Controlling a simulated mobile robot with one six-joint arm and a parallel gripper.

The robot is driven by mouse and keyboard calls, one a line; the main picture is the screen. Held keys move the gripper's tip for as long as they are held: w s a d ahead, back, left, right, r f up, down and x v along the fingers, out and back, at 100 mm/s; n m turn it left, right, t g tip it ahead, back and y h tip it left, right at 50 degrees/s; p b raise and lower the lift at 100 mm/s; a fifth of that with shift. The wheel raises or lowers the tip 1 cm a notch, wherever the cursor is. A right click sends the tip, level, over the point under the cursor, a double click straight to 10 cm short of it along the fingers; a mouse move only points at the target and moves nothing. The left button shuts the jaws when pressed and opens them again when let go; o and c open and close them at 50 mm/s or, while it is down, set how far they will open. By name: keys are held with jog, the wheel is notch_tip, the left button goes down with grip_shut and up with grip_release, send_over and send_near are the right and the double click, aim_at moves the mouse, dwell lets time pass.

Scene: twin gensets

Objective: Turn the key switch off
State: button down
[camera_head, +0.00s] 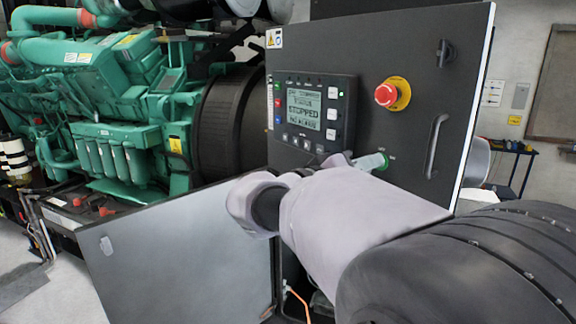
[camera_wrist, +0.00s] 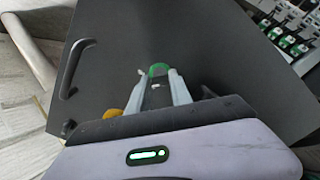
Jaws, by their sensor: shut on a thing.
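The dark control panel (camera_head: 400,52) carries a small display that reads STOPPED. My gripper (camera_head: 352,162) reaches the panel's lower part, below the red stop button. In the wrist view my gripper (camera_wrist: 158,75) has its two pale fingers closed around a small green part, which I take for the key switch (camera_wrist: 157,68). Its pale green side also shows at the fingertips in the head view (camera_head: 376,161). The fingers and my arm hide most of it, so its turned position cannot be read.
A red stop button (camera_head: 386,94) on a yellow base sits above my gripper. A black door handle (camera_head: 436,145) stands out to the right. A grey panel (camera_head: 180,262) is at lower left. A green engine (camera_head: 120,110) fills the left.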

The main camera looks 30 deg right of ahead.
jog(key=shift+n+p, duration=0.9)
jog(key=shift+n, duration=3.2)
jog(key=c, duration=1.2)
grip_release()
jog(key=shift+o, duration=0.2)
jog(key=s+a+p, duration=0.2)
jog(key=s+a, duration=0.1)
jog(key=a, duration=1.4)
jog(key=shift+s, duration=0.1)
